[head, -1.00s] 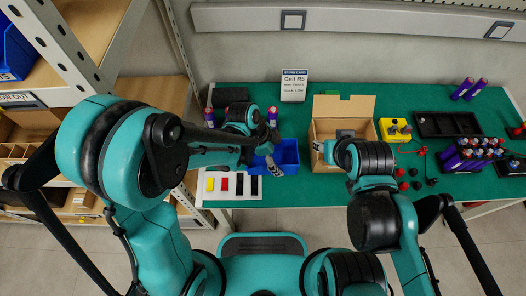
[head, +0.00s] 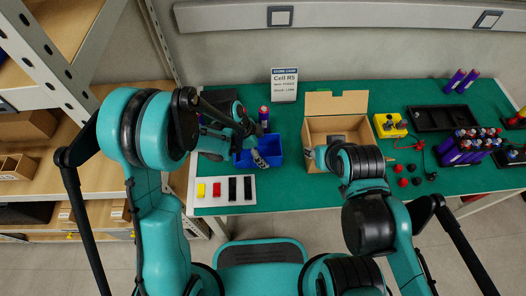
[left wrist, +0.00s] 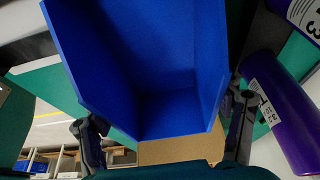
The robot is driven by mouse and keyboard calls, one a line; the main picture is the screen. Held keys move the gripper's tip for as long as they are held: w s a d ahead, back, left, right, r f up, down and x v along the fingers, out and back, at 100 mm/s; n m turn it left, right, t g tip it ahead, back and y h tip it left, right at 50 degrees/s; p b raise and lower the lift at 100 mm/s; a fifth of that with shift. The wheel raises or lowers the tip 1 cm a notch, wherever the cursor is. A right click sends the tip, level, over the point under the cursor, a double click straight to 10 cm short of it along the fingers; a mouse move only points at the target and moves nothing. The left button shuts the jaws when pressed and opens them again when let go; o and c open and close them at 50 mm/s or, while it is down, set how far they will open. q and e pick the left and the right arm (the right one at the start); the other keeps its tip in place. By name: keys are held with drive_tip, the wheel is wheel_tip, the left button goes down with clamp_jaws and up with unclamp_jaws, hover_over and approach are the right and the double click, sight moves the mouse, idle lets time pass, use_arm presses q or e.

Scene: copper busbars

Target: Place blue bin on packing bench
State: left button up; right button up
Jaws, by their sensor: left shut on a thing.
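The blue bin (head: 272,146) is at the left part of the green packing bench (head: 290,187), behind a white tray. I cannot tell whether its base touches the bench. My left gripper (head: 258,157) is shut on the bin. In the left wrist view the bin (left wrist: 150,70) fills the middle, with my gripper's fingers (left wrist: 165,128) at its two sides. My right gripper (head: 313,155) is at the open cardboard box, mostly hidden by its own arm; its jaws cannot be made out.
The white tray (head: 209,203) holds yellow, red and black blocks. The open cardboard box (head: 337,103) stands right of the bin. A sign (head: 284,85) and purple cylinders (head: 264,114) are behind. A yellow box (head: 390,125) and black trays are further right. Shelving (head: 60,95) stands left.

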use_arm(q)
drive_tip(key=shift+f, duration=0.2)
drive_tip(key=o, duration=1.2)
drive_tip(key=shift+r, duration=0.1)
drive_tip(key=shift+c, duration=0.2)
